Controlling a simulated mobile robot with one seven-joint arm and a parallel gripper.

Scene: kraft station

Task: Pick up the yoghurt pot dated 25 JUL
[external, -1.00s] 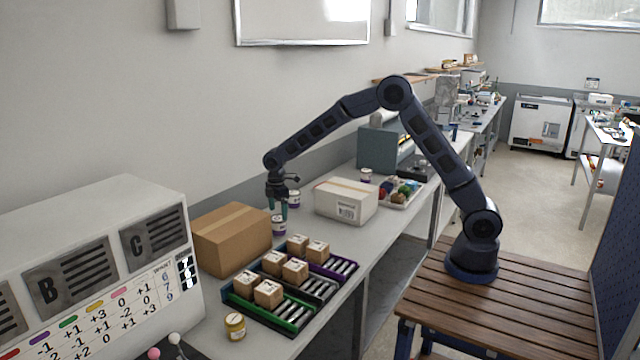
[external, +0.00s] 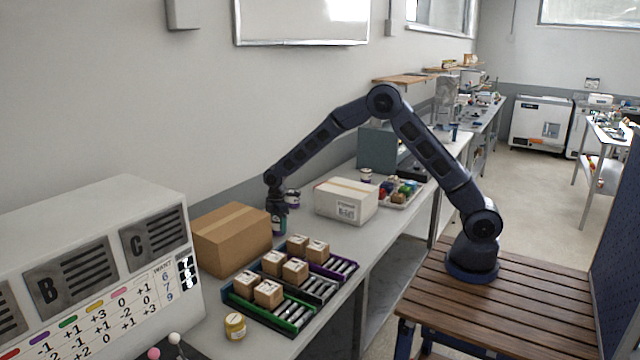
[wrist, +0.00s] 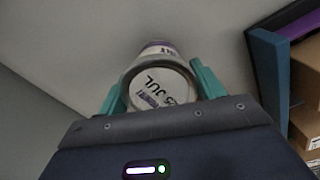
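The yoghurt pot (wrist: 160,86) has a pale lid printed with JUL and a partly readable day that looks like 25. It fills the middle of the wrist view, with a purple band on its side. My gripper (wrist: 160,88) has its teal fingers on either side of this pot, close to its rim; I see no clear grip. In the external view my gripper (external: 278,222) is down over the pot beside the brown carton and mostly hides it. Another purple-banded pot (external: 293,197) stands just behind, and one more (external: 366,175) stands farther back.
A brown carton (external: 230,240) stands left of my gripper and a white carton (external: 346,201) to the right. A yellow pot (external: 235,326) stands near the front edge. Bare bench lies between the white carton and the racks.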

